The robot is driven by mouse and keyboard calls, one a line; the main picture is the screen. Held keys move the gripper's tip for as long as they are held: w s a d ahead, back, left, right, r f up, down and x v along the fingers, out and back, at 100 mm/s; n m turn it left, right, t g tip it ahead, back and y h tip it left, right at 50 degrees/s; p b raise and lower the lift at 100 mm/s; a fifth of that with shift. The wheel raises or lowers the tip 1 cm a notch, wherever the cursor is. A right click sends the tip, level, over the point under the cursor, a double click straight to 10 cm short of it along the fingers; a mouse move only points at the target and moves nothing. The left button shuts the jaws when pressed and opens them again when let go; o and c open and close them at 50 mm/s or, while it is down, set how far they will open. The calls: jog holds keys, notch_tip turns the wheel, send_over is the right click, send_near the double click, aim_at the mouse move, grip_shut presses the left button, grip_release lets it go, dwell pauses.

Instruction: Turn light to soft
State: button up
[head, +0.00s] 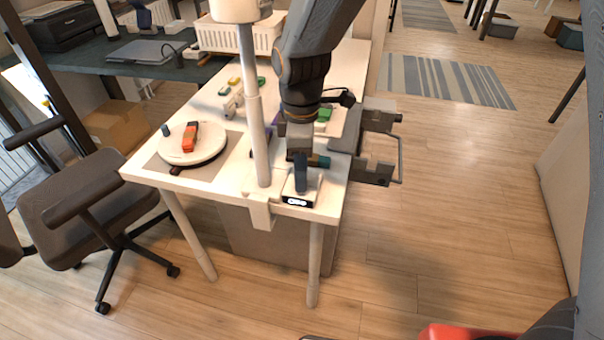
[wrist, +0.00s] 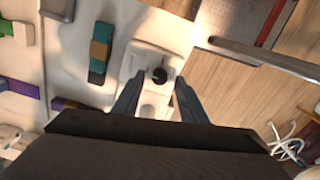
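A small white control box (head: 302,190) sits at the table's near right corner, with a dark front panel bearing small lit marks too small to read. In the wrist view the white box (wrist: 145,62) carries a round black knob (wrist: 159,75) on top. My gripper (head: 300,188) reaches down over the box and hides its top in the head view. In the wrist view my gripper (wrist: 158,82) is open, its two dark fingers apart on either side of the knob. I see a gap to the knob on both sides. The knob's pointer mark cannot be made out.
A white pole (head: 256,130) is clamped to the table edge left of the box. A teal and brown block (wrist: 101,52) lies beside the box. A round white disc (head: 209,153) with a red-orange block stands on the left. Open floor lies right of the table.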

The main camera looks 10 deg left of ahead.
jog(key=shift+f, duration=0.8)
grip_shut()
